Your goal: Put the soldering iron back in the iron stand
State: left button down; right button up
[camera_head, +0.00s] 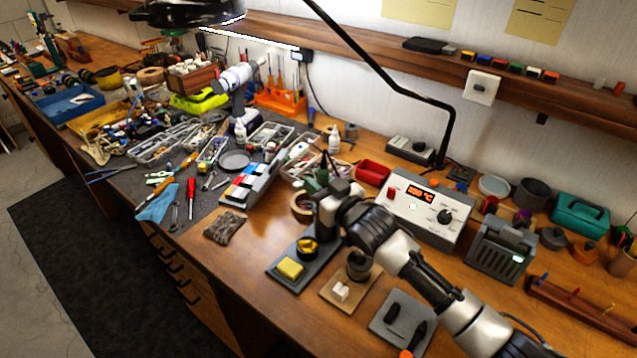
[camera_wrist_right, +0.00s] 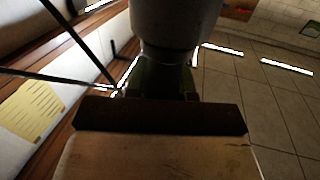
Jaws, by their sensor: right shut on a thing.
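My right gripper (camera_head: 325,196) is above the bench, over the back end of the dark iron stand (camera_head: 281,267). The stand carries a yellow sponge and a round, brass-coloured insert (camera_head: 307,247). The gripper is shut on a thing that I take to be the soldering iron. It is mostly hidden by the hand, so its tip and tilt cannot be told. My left gripper is not in view.
The soldering station (camera_head: 425,210) with a lit display stands right of the hand. A tape roll (camera_head: 302,205) lies close to the hand. A cork-coloured pad (camera_head: 333,305) and a grey pad (camera_head: 385,338) lie in front. Bare wood (camera_head: 245,270) shows left of the stand.

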jog(key=o, duration=1.3)
jog(key=shift+o, duration=0.2)
jog(key=shift+s+d+r+p, duration=0.15)
jog(key=shift+s+d+p, duration=0.15)
jog(key=shift+p, duration=0.2)
jog(key=shift+s+d+r+p, duration=0.2)
jog(key=shift+s+d+p, duration=0.2)
jog(key=shift+s+p, duration=0.15)
jog(key=shift+s+d+r+p, duration=0.15)
jog(key=shift+s+d+p, duration=0.25)
jog(key=shift+p, duration=0.15)
jog(key=shift+r+p+v, duration=0.2)
jog(key=shift+p+v, duration=0.55)
jog(key=shift+v, duration=0.15)
jog(key=shift+r+p+v, duration=0.2)
jog(key=shift+p+v, duration=0.5)
jog(key=shift+v, duration=0.2)
